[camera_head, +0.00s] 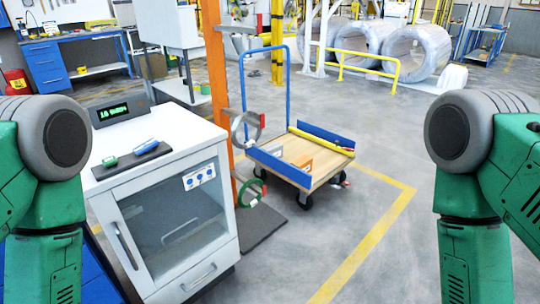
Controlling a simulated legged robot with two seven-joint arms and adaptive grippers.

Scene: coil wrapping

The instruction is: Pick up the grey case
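I cannot make out a separate grey case for certain. A white and grey cabinet (133,170) with a glass door (172,232) stands at the left front. Behind the glass are pale shapes too faint to identify. On the cabinet top a dark mat (112,171) holds a green cylinder (109,161) and a blue-and-white cylinder (146,146). A dark display box with green digits (120,110) stands at the back of the top. Both my green arms show at the sides, but neither gripper is in view.
A cart with a wooden deck (318,172) and blue handle (288,72) stands at centre, carrying blue rails and a yellow bar (320,142). An orange post (219,80) rises behind the cabinet. Wrapped coils (415,52) lie at the back. Floor at right centre (385,235) is clear.

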